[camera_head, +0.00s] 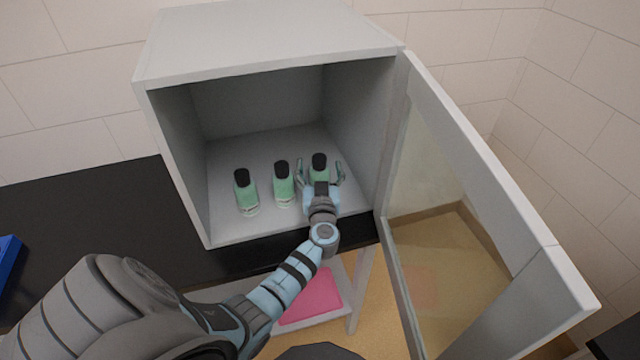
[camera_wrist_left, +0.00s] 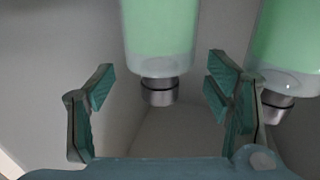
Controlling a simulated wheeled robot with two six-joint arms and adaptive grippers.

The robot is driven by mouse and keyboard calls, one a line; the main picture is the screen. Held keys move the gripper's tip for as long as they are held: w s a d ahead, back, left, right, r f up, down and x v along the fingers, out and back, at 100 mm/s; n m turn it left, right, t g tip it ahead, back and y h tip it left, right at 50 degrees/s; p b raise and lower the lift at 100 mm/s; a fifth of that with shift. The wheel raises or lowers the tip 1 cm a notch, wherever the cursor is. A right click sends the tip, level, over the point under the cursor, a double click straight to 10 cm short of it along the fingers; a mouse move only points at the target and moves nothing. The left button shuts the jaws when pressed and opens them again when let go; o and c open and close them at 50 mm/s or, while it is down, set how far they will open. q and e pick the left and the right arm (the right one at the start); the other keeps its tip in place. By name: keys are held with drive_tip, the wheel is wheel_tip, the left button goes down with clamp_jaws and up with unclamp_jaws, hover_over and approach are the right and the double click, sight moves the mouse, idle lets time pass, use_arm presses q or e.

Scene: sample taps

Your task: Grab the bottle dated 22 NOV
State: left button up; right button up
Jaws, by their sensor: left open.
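Three green bottles with dark caps stand upright in a row inside an open grey cabinet: the left bottle (camera_head: 246,192), the middle bottle (camera_head: 284,185) and the right bottle (camera_head: 319,172). No date can be read on any of them. My left gripper (camera_head: 321,171) is inside the cabinet, open, with its fingers to either side of the right bottle. In the left wrist view this bottle (camera_wrist_left: 160,35) is ahead between the open fingers (camera_wrist_left: 160,88), with a gap on both sides. The middle bottle (camera_wrist_left: 284,42) is close beyond the finger on the right there. My right gripper is out of view.
The grey cabinet (camera_head: 265,55) stands on a black counter (camera_head: 95,215). Its glass-paned door (camera_head: 480,190) hangs wide open on the right. The cabinet's right wall is close to the right bottle. A pink item (camera_head: 312,297) lies on a lower shelf.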

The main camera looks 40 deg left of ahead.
use_arm(q)
drive_tip(key=shift+b+x, duration=0.45)
drive_tip(key=shift+x, duration=0.7)
drive_tip(key=shift+s, duration=0.15)
drive_tip(key=shift+r, duration=0.1)
drive_tip(key=c, duration=0.3)
drive_tip(key=shift+d, duration=0.1)
clamp_jaws()
